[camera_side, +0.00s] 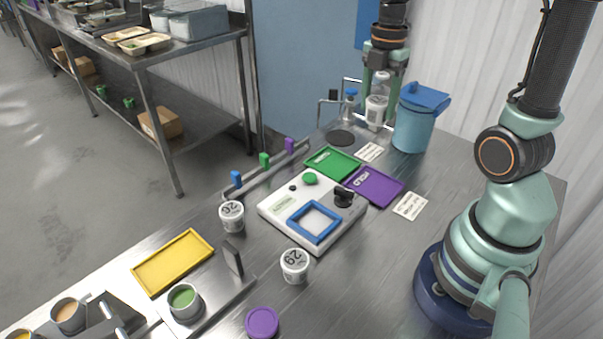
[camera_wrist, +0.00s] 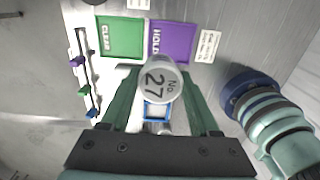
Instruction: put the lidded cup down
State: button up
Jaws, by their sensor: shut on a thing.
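The lidded cup (camera_wrist: 157,84), pale with a "No 27" mark on its top, is between my fingers in the wrist view. My gripper (camera_wrist: 160,108) is shut on it, and its top faces the wrist camera. In the side view my gripper (camera_side: 377,88) hangs at the upper right, pointing down, above the far part of the steel table.
A white scale (camera_side: 285,211) carries the blue frame. Green (camera_side: 333,163) and purple (camera_side: 375,186) trays lie behind it. Cups marked 26 (camera_side: 232,216) and 29 (camera_side: 295,266) stand beside it. A blue canister (camera_side: 413,128) stands at the back.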

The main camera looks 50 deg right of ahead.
notch_tip(320, 180, down, 17)
jog(key=shift+r, duration=0.1)
dwell(0.4)
jog(key=o, duration=1.4)
